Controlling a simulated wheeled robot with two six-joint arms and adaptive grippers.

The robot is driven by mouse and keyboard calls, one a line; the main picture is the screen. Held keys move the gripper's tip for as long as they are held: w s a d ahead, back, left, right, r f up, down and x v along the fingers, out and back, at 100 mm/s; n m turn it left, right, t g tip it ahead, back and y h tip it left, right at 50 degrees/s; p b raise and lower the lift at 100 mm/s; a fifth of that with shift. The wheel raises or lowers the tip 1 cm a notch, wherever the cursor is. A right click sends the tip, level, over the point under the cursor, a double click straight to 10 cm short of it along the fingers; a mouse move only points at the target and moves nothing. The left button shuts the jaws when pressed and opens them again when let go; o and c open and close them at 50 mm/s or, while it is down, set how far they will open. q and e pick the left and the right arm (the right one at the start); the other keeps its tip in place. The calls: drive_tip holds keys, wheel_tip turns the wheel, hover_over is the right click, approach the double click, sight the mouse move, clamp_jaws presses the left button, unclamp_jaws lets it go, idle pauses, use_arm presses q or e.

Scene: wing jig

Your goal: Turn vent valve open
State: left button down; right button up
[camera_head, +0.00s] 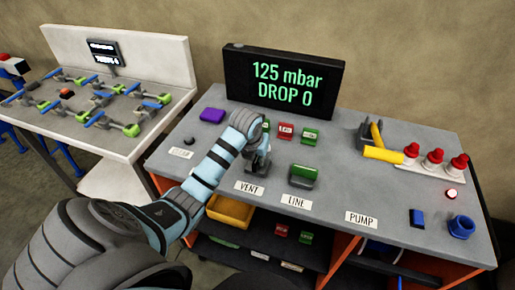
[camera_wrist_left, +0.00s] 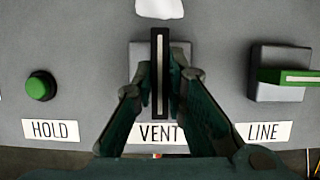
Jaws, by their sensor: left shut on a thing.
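The vent valve shows in the left wrist view as a dark upright handle (camera_wrist_left: 160,62) with a pale stripe, on a light square base above the VENT label (camera_wrist_left: 160,133). The handle runs up and down the picture, in line with my gripper. My left gripper (camera_wrist_left: 157,88) is shut on this handle, one finger on each side. In the head view my left gripper (camera_head: 257,158) is over the valve behind the VENT label (camera_head: 249,188) and hides most of it. My right gripper is in neither view.
The line valve (camera_head: 303,176) has a green handle lying crosswise, close on the right. A green HOLD button (camera_wrist_left: 40,85) is on the left. The display (camera_head: 284,82) reads "125 mbar DROP 0". A yellow-handled tool (camera_head: 383,154) and red-topped fittings (camera_head: 433,158) stand farther right.

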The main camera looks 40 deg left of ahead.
sight(255, 163)
use_arm(q)
drive_tip(key=shift+r, duration=0.1)
drive_tip(key=c, duration=1.6)
unclamp_jaws()
drive_tip(key=v, duration=0.7)
drive_tip(key=shift+s+r, duration=0.1)
drive_tip(key=shift+r, duration=0.15)
drive_tip(key=shift+f, duration=0.1)
